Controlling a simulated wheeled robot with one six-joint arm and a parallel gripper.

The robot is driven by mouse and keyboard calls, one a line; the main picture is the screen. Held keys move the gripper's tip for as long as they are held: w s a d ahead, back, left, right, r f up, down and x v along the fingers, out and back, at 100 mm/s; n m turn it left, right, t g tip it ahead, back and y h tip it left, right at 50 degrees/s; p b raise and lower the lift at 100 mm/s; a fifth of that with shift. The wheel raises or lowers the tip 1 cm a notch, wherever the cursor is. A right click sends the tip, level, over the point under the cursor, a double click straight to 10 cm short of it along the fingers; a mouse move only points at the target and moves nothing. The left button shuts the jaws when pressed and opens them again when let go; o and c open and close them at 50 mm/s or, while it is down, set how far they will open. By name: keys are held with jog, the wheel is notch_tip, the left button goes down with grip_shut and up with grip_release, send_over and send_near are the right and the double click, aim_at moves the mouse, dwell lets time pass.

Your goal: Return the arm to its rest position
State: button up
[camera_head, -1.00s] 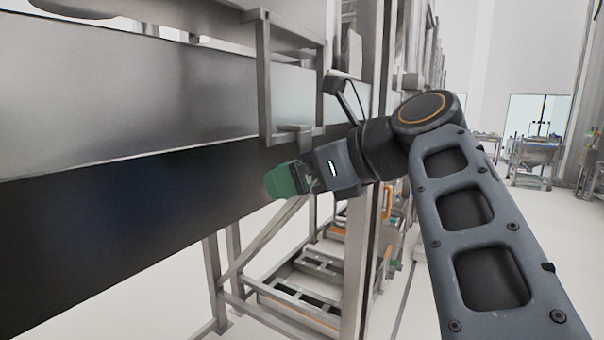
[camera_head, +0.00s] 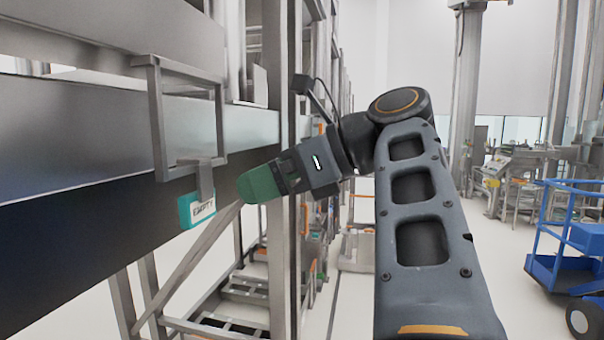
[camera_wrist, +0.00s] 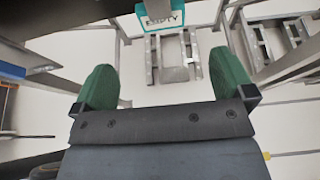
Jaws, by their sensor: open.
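My gripper (camera_head: 262,184) has green fingers and is in the middle of the head view, pointing left toward a metal rack. In the wrist view my gripper (camera_wrist: 160,85) shows its two green fingers wide apart with nothing between them. A teal sign (camera_head: 196,209) reading "EMPTY" hangs from a metal frame on the rack, left of my gripper and apart from it. The sign also shows at the top of the wrist view (camera_wrist: 160,18), beyond the fingers. My arm extends from the lower right of the head view, bent at the elbow.
The metal rack with a dark panel (camera_head: 90,215) fills the left, close to my gripper. A blue cart (camera_head: 560,265) stands at the right edge. Machinery (camera_head: 510,180) stands at the back right. The pale floor right of my arm is clear up to the cart.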

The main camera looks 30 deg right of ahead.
jog(key=w+d+f+n+t+h, duration=0.1)
jog(key=w+d+f+n+h, duration=0.2)
jog(key=d+f+n+h, duration=0.35)
jog(key=w+d+f+n+g+b, duration=0.1)
jog(key=d+f+n+g, duration=0.2)
jog(key=f, duration=0.9)
jog(key=s+a+f+n+g+h+b, duration=0.1)
jog(key=a+f+n+h, duration=0.1)
jog(key=f+n, duration=0.55)
jog(key=s+a+f+n+g+h+b, duration=0.15)
jog(key=f+n, duration=0.25)
jog(key=f, duration=0.6)
jog(key=s+a+f+n+b, duration=0.1)
jog(key=s+a+f+n, duration=0.2)
jog(key=a+f+n, duration=0.3)
jog(key=a+f, duration=0.1)
jog(key=a, duration=0.2)
jog(key=shift+s+f+y, duration=0.25)
jog(key=shift+f+y, duration=0.15)
jog(key=shift+g, duration=0.25)
jog(key=shift+c, duration=0.5)
